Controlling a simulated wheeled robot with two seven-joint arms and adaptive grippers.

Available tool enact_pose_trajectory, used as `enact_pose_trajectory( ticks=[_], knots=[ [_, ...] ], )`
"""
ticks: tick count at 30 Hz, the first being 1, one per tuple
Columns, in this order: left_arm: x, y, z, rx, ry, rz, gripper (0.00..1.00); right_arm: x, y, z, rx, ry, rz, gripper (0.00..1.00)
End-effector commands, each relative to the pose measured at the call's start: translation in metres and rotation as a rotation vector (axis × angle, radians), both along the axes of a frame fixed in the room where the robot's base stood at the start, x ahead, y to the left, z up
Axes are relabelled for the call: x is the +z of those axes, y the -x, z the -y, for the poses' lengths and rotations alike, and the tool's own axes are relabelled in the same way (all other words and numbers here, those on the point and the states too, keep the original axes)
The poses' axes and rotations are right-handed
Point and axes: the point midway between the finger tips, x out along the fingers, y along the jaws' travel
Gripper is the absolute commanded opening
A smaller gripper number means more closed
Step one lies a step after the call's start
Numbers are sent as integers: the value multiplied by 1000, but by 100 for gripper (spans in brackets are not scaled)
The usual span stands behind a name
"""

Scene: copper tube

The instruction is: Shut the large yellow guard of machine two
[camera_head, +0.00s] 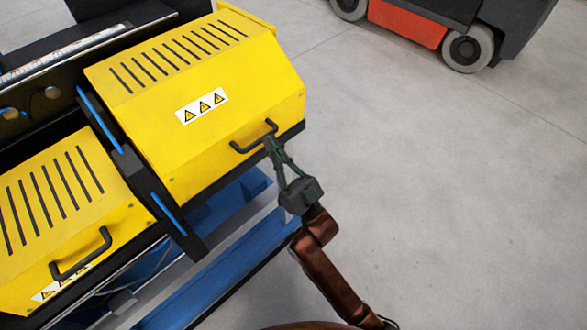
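The large yellow guard (215,85) is at the upper middle, with black slots on top and a white label with three warning triangles on its sloped face. It looks lowered, its front edge along a dark strip; I cannot tell whether a small gap is left. Its black handle (243,142) is at the lower front. My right gripper (271,146) is at the right end of this handle, and its fingertips overlap it in the picture. I cannot tell whether the fingers grip it. My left gripper is not in view.
A second yellow guard (70,215) with a black handle (82,256) is at the lower left. Blue machine beams (225,270) run below the guards. A red and black wheeled vehicle (407,22) stands at the upper right. The grey floor (450,180) on the right is clear.

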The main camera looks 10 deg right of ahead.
Motion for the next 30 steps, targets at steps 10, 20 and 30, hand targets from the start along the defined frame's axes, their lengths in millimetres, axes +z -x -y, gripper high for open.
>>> enact_pose_trajectory(
  ticks=[10, 20, 30],
  knots=[
    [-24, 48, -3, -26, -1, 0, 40, 33, 11, 7, 4, -4, 15, 0],
    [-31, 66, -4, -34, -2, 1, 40, -20, 45, 31, 0, -5, 12, 0],
    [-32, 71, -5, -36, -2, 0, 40, -45, 64, 42, 1, -7, 18, 0]
  ],
)
